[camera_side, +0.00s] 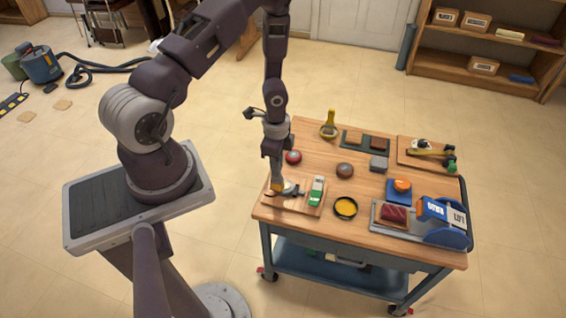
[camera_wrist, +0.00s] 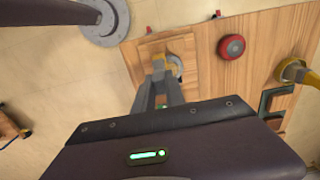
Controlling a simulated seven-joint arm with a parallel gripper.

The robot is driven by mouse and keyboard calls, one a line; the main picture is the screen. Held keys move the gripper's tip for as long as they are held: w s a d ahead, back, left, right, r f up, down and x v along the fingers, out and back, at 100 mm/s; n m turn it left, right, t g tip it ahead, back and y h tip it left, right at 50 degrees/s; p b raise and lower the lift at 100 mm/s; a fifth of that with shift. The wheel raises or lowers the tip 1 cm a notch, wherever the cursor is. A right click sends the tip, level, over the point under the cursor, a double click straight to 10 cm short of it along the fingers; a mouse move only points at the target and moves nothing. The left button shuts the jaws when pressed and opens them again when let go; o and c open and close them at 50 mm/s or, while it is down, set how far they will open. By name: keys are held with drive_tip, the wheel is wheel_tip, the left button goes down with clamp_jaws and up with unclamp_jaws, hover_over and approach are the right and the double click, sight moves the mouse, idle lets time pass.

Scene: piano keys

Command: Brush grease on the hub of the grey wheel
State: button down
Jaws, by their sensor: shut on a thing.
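My gripper (camera_side: 276,180) points down over a wooden board (camera_side: 304,209) at the near left of the cart top. It is shut on a small yellow thing (camera_side: 277,187), which may be the brush; its tip is hard to make out. The yellow thing also shows between my fingertips in the wrist view (camera_wrist: 158,60). A grey round thing, seemingly the grey wheel (camera_side: 292,188), lies on the board right beside the yellow thing. In the wrist view, the grey wheel (camera_wrist: 177,66) is partly hidden by my fingers. I cannot tell whether the yellow thing touches its hub.
A green and white car-like object (camera_side: 317,190) lies on the board. A black-rimmed round dish with yellow contents (camera_side: 345,207) stands right of it. A red wheel (camera_side: 293,157) and a brown round thing (camera_side: 345,170) lie behind. A blue and grey device (camera_side: 445,222) fills the right corner.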

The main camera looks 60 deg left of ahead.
drive_tip(key=shift+r, duration=3.9)
drive_tip(key=shift+f, duration=0.15)
drive_tip(key=shift+f, duration=3.3)
drive_tip(key=shift+w+f, duration=0.45)
drive_tip(key=shift+f, duration=0.1)
drive_tip(key=shift+w, duration=2.3)
drive_tip(key=shift+s+f, duration=0.15)
drive_tip(key=shift+s, duration=2.65)
drive_tip(key=shift+r, duration=4.1)
drive_tip(key=shift+f, duration=0.15)
